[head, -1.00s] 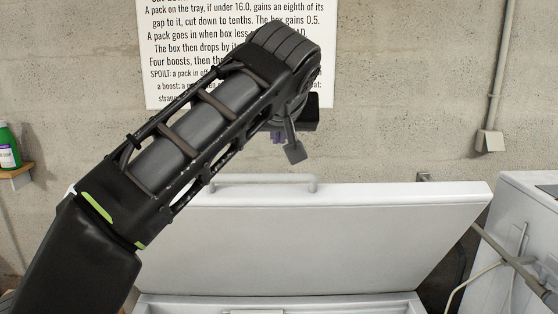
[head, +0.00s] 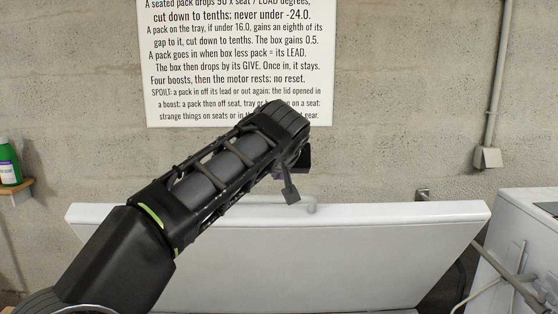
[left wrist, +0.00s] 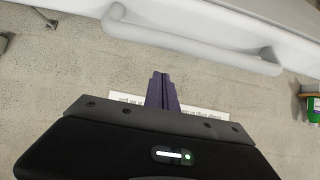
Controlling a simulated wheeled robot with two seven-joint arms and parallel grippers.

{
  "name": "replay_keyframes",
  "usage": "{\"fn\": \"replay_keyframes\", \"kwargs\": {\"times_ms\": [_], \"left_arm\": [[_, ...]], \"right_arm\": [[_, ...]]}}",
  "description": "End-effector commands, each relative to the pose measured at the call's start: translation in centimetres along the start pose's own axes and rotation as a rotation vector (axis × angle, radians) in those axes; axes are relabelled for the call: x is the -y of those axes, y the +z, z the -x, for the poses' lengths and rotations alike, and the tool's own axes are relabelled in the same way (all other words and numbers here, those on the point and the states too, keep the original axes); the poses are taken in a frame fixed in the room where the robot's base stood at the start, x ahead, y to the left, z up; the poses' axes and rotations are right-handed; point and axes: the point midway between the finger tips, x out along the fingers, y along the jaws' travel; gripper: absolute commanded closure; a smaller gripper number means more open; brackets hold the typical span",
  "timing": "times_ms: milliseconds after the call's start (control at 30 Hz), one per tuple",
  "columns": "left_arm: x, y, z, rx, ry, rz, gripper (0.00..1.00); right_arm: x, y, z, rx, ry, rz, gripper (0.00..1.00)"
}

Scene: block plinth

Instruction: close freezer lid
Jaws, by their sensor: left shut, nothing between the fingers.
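The freezer lid (head: 330,255) is a wide white panel standing open, its outer edge raised and its face tilted. The freezer body is almost wholly below the head view. My right gripper is not in view.
A concrete wall with a printed poster (head: 235,50) stands behind the lid. A white appliance (head: 530,225) with grey pipes stands at the right. A green bottle (head: 9,160) sits on a small shelf (head: 18,192) at the left.

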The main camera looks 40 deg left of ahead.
Motion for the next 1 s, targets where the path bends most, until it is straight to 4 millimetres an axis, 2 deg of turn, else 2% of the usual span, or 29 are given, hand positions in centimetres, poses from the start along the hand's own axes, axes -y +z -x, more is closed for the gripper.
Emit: {"fn": "replay_keyframes", "kwargs": {"times_ms": [100, 267, 767, 1000], "left_arm": [[0.0, 1.8, 1.1, -0.003, 0.001, -0.002, 1.00], [0.0, 3.1, 1.5, -0.003, 0.001, -0.001, 1.00], [0.0, 3.6, 1.6, -0.004, 0.001, 0.000, 1.00], [0.0, 4.5, 1.3, -0.023, 0.001, 0.000, 1.00]], "right_arm": [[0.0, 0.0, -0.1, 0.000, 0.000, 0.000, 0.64], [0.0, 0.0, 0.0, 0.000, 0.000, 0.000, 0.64], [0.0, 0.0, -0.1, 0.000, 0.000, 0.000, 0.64], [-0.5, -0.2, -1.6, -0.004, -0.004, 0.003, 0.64]]}}
